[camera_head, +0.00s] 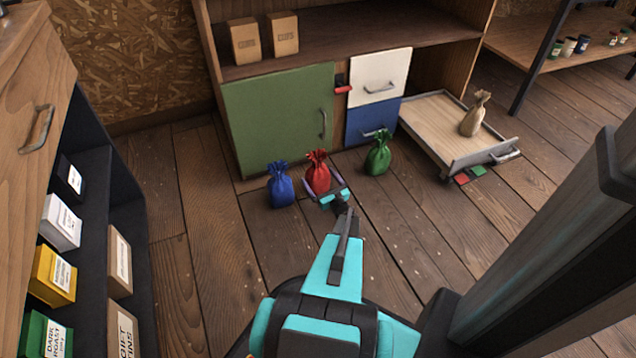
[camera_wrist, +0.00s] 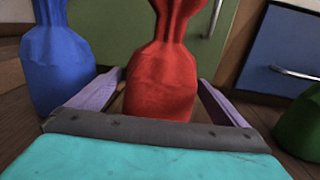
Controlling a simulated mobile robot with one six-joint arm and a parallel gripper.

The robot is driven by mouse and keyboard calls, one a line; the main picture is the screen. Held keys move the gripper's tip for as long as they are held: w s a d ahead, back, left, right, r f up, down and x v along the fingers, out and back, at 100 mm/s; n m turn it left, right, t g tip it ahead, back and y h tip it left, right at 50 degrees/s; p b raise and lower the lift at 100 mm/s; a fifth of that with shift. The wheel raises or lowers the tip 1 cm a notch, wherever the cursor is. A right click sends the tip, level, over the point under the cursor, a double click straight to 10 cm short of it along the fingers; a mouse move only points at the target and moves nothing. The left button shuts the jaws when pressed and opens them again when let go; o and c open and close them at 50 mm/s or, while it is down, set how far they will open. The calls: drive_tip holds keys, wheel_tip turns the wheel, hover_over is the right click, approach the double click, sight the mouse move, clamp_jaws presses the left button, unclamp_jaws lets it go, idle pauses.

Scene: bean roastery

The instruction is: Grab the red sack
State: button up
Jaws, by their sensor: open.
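The red sack (camera_head: 317,174) stands upright on the wooden floor in front of the green cabinet door, between a blue sack and a green sack. In the wrist view the red sack (camera_wrist: 162,75) fills the middle, with its top cut off by the frame. My gripper (camera_head: 324,190) is low at the red sack. Its two purple fingers (camera_wrist: 158,95) are open, one on either side of the sack's lower body. The left finger looks very near the sack; I cannot tell whether either finger touches it.
The blue sack (camera_head: 281,186) stands close on the left, the green sack (camera_head: 378,154) farther to the right. An open drawer (camera_head: 435,120) on the floor at right holds a beige sack (camera_head: 475,114). The green door (camera_head: 279,118) is shut behind. A dark shelf (camera_head: 98,200) stands at left.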

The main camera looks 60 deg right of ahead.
drive_tip(key=shift+w+d, duration=0.2)
drive_tip(key=shift+w, duration=0.1)
drive_tip(key=shift+b+x, duration=1.3)
drive_tip(key=shift+x, duration=1.3)
drive_tip(key=shift+s, duration=0.1)
drive_tip(key=c, duration=2)
drive_tip(key=shift+r, duration=0.15)
